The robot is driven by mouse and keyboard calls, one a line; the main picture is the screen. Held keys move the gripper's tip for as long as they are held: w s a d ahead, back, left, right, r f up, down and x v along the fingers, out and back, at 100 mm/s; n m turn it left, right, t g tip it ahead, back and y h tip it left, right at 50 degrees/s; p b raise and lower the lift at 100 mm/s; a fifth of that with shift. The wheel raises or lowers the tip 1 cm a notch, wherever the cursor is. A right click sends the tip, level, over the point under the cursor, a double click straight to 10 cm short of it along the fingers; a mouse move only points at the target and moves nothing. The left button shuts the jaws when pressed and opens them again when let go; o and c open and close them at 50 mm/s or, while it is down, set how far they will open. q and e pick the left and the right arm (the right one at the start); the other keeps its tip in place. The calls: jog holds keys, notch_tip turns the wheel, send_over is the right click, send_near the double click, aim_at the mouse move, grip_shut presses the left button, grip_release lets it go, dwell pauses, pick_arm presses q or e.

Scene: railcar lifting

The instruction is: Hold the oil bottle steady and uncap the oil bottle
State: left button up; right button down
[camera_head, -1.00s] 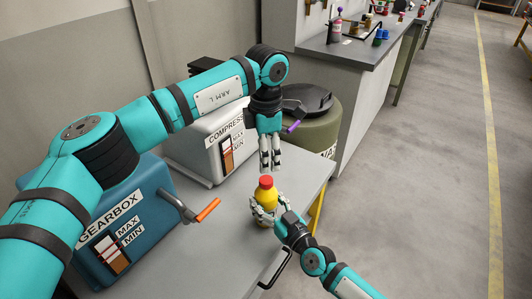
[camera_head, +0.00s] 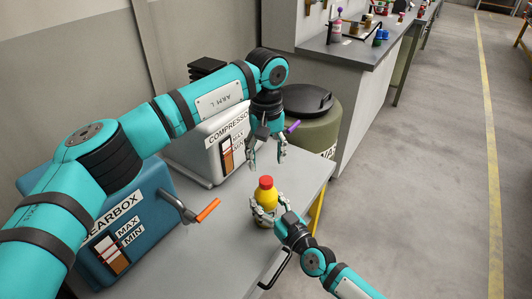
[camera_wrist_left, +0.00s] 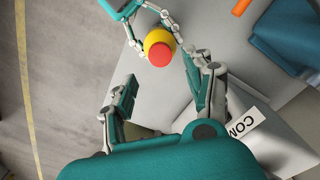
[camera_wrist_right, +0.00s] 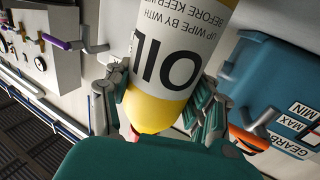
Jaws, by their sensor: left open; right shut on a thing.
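The yellow oil bottle (camera_head: 265,198) with a red cap (camera_head: 266,181) stands upright near the front edge of the grey table. In the right wrist view its white label reading OIL (camera_wrist_right: 170,62) fills the middle. My right gripper (camera_head: 266,210) is shut around the bottle's body, with a finger on each side. My left gripper (camera_head: 267,160) is open and empty above the bottle, pointing down. In the left wrist view the red cap (camera_wrist_left: 159,54) shows beyond and between the spread fingers, not touched by them.
A blue gearbox (camera_head: 125,225) with an orange-handled crank (camera_head: 207,210) stands left on the table (camera_head: 225,245). A grey compressor box (camera_head: 205,150) stands behind. A green drum (camera_head: 318,120) with a black lid is behind right. Open floor lies to the right.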

aim_at(266, 180)
pick_arm(q)
notch_tip(266, 180, down, 7)
jog(key=shift+f, duration=0.2)
dwell(0.3)
